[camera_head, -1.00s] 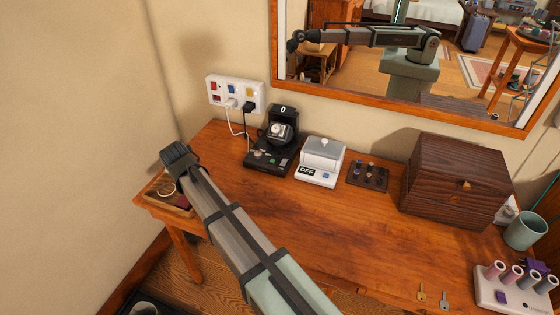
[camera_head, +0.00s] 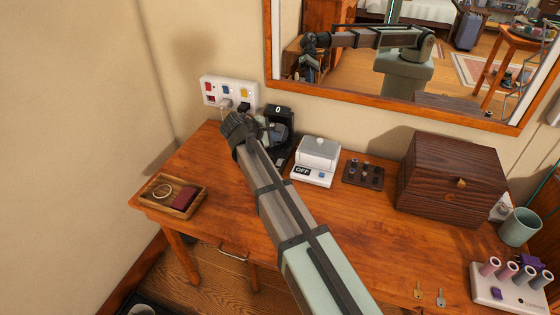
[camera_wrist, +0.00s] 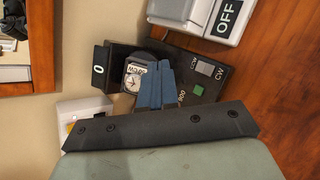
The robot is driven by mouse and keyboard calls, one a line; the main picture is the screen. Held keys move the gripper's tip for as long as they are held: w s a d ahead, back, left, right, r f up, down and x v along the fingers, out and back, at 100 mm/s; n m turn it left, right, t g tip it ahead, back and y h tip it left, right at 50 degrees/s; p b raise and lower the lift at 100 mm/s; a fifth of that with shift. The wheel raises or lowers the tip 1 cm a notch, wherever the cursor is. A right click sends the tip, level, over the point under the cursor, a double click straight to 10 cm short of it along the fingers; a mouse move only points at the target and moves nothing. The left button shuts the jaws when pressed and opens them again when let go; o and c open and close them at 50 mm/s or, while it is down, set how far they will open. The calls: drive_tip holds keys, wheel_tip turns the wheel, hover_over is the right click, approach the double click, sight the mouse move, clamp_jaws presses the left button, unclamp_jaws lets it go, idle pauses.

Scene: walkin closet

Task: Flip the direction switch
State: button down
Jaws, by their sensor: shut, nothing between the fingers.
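A black watch winder (camera_head: 278,147) stands at the back of the desk, with a "0" on its upright display. In the wrist view the winder (camera_wrist: 112,62) lies beneath my gripper, with a watch (camera_wrist: 135,79) on it. Its top panel has a green button (camera_wrist: 198,90) and a small grey control (camera_wrist: 203,66) beside a "CW" label; this looks like the direction switch, but its setting is too small to tell. My gripper (camera_wrist: 162,70) is shut and empty, its blue fingers over the winder between watch and panel. Contact cannot be told. In the head view my arm partly hides the winder.
A white box marked OFF (camera_head: 315,162) stands just right of the winder. A small dark rack (camera_head: 364,174) and a wooden chest (camera_head: 450,175) are further right. A tray (camera_head: 150,195) sits at the left edge. A socket panel (camera_head: 229,93) and a mirror are on the wall behind.

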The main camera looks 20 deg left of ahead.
sight(278, 163)
drive_tip(key=shift+w+d+r, duration=0.15)
drive_tip(key=shift+w+d, duration=0.05)
drive_tip(key=shift+d, duration=0.25)
drive_tip(key=shift+w+f, duration=0.15)
drive_tip(key=shift+f, duration=1.3)
drive_tip(key=shift+w+f, duration=0.2)
drive_tip(key=shift+f, duration=1.3)
drive_tip(key=shift+w+f, duration=0.15)
drive_tip(key=shift+f, duration=1.3)
drive_tip(key=shift+w+f, duration=0.1)
drive_tip(key=shift+f, duration=0.6)
drive_tip(key=shift+r, duration=0.2)
drive_tip(key=shift+r, duration=0.55)
drive_tip(key=shift+s+r, duration=0.2)
drive_tip(key=shift+r, duration=1.05)
drive_tip(key=shift+s+r, duration=0.2)
drive_tip(key=shift+r, duration=1)
drive_tip(key=shift+a, duration=0.15)
